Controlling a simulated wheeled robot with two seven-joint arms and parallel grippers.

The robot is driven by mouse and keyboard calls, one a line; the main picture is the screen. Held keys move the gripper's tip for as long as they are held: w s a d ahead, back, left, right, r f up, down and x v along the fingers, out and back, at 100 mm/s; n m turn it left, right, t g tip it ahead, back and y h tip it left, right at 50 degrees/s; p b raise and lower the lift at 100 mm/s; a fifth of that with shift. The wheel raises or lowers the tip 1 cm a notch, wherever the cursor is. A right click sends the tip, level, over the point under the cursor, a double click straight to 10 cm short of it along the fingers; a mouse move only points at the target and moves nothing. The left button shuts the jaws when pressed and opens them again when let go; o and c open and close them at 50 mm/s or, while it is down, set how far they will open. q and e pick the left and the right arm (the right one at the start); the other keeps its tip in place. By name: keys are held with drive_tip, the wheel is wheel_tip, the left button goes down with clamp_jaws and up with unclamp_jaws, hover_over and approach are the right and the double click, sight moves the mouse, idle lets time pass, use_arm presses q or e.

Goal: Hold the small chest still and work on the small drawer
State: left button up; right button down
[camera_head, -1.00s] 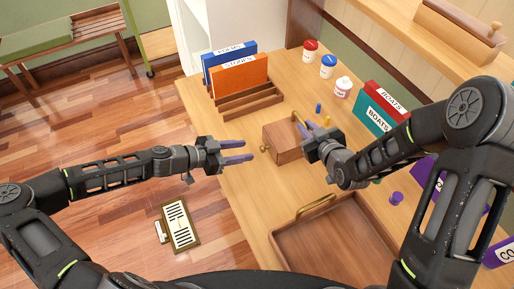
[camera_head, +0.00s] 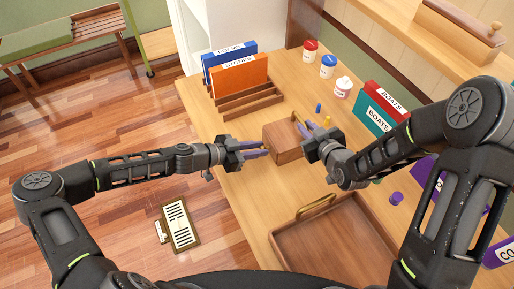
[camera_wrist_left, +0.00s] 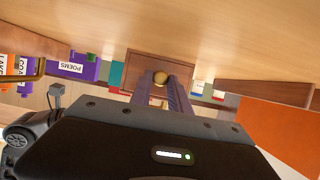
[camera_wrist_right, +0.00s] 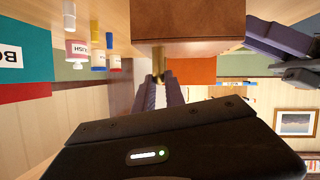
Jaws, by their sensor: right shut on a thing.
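The small wooden chest (camera_head: 284,142) stands on the desk between my two grippers. My right gripper (camera_head: 303,129) is shut on the brass handle on top of the chest; this handle (camera_wrist_right: 158,62) shows between its fingers in the right wrist view. My left gripper (camera_head: 266,150) is at the left face of the chest with its fingers a little apart. In the left wrist view the small drawer's front (camera_wrist_left: 134,70) faces me, and its round brass knob (camera_wrist_left: 160,78) lies between the left fingertips. The head view hides the knob behind the fingers.
A wooden rack with blue and orange books (camera_head: 238,76) stands behind the chest. Small jars (camera_head: 328,66) and boxes labelled BOATS (camera_head: 379,112) stand at right. A brown tray (camera_head: 335,245) lies in front. The desk's left edge runs under my left gripper.

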use_arm(q)
drive_tip(key=shift+w+a, duration=0.1)
clamp_jaws()
idle(0.8)
